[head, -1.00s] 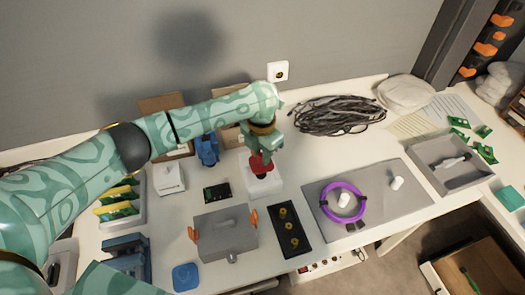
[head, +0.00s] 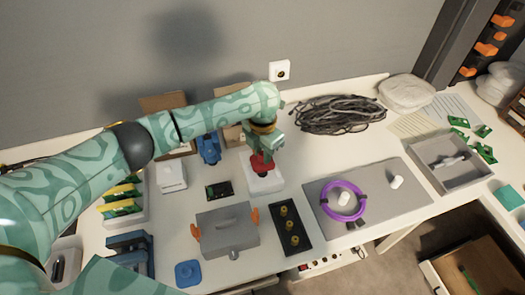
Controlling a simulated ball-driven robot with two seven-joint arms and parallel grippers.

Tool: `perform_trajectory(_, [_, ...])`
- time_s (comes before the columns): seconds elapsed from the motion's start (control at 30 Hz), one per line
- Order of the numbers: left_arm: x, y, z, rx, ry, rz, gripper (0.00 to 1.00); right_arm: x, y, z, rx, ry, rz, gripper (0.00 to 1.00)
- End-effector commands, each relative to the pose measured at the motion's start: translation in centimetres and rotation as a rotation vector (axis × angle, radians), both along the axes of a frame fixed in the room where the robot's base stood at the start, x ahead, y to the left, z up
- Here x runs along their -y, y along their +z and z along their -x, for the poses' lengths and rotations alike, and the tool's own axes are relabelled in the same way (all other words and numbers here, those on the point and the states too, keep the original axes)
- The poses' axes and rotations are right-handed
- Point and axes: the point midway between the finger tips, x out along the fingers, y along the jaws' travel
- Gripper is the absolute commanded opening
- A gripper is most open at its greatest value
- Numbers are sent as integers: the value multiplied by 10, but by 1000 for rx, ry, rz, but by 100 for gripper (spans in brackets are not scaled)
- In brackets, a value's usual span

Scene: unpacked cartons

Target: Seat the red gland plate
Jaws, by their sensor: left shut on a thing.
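The red gland plate (head: 259,165) is at the white box (head: 266,181) in the middle of the table. My left gripper (head: 261,155) points down and is shut on the red plate from above. A dark part shows just under the plate, over the top of the white box. I cannot tell whether the plate touches the box. The fingertips are partly hidden by the gripper's own body. My right gripper is not in view.
A grey box with orange clips (head: 228,229) and a black tray with brass pieces (head: 289,227) stand in front. A purple ring (head: 343,217) lies on a grey mat (head: 385,179) at right. Black cables (head: 335,114) lie behind. A blue vise-like object (head: 131,254) stands front left.

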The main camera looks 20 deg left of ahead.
Motion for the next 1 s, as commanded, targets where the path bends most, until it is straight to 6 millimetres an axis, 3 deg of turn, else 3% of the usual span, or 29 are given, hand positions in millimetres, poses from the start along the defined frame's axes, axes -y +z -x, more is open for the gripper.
perform_trajectory(1.0, [0, -23, 0, -1, 1, 0, 0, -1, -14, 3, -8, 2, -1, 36])
